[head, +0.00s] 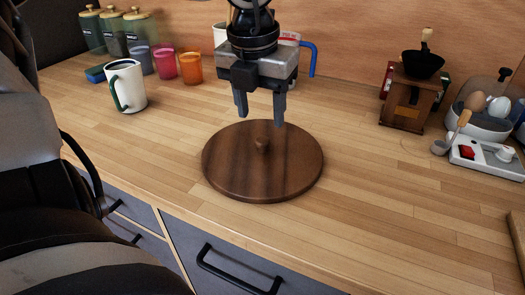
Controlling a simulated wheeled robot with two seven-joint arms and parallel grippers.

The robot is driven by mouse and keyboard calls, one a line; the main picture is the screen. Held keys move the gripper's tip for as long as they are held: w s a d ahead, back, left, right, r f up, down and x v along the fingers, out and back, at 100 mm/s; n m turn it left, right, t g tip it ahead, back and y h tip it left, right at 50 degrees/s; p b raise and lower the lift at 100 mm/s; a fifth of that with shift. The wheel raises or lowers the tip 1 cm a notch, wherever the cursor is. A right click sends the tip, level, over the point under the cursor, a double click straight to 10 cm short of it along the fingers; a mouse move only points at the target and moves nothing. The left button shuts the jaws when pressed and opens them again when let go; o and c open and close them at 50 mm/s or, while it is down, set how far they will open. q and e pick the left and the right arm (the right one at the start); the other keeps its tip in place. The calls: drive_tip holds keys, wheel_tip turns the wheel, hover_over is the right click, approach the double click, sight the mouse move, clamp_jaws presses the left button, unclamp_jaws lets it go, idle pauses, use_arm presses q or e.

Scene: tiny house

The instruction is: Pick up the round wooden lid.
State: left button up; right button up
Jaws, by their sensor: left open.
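The round wooden lid (285,172) lies flat on the wooden counter near its front edge. It is dark brown with a small knob (262,145) at its middle. My left gripper (261,120) points down over the back part of the lid. Its two fingers are apart with nothing between them. The fingertips appear slightly above and behind the knob; the exact gap is hard to tell. My right gripper is not in view.
A white mug (126,86) with a dark handle stands at the left. Behind it are colored cups (190,68) and canisters (113,32). A coffee grinder (408,95) stands at the right, near a white tray (485,158). The counter (400,200) right of the lid is clear.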

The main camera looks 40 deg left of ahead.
sight(262, 139)
use_arm(q)
drive_tip(key=f, duration=0.5)
drive_tip(key=shift+w+f, duration=0.2)
drive_tip(key=shift+f, duration=0.2)
clamp_jaws()
